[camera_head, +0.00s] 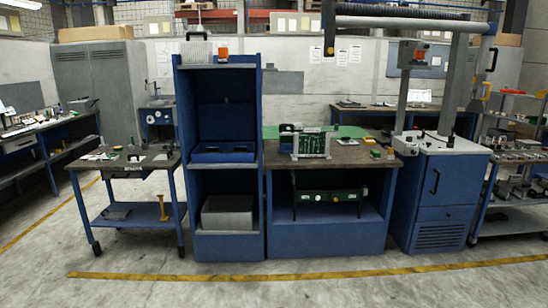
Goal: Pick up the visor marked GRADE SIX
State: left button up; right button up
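I cannot make out a visor or any GRADE SIX marking in the head view; labels at this distance are too small to read. Small items (138,157) lie on the left cart, too small to identify. A green and white device (305,142) stands on the middle workbench (345,157), with small green and yellow pieces (375,153) to its right. Neither of my grippers is in view.
A tall blue open cabinet (181,120) stands left of the workbench. The dark-topped left cart (90,163) is beside it. A blue cabinet (440,190) with an overhead arm stands right. The floor (300,292) in front is clear, with a yellow line (290,275).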

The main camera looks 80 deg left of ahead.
aim_at(209, 150)
jog(key=i+j+u, duration=0.1)
jog(key=j+u, duration=0.2)
jog(key=u, duration=0.15)
jog(key=i+j+u, duration=0.1)
jog(key=j+u, duration=0.3)
jog(key=i+j+u, duration=0.15)
jog(key=u, duration=0.3)
jog(key=i+j+u, duration=0.15)
jog(key=u, duration=0.3)
jog(key=i+j+u, duration=0.1)
jog(key=i+j, duration=0.15)
jog(key=i, duration=0.3)
jog(key=i+j+u, duration=0.15)
jog(key=i, duration=0.4)
jog(key=i+j+u, duration=0.1)
jog(key=i, duration=0.5)
jog(key=i+j+u, duration=0.25)
jog(key=i+u, duration=0.25)
jog(key=i, duration=0.15)
jog(key=i+u, duration=0.5)
jog(key=i, duration=0.2)
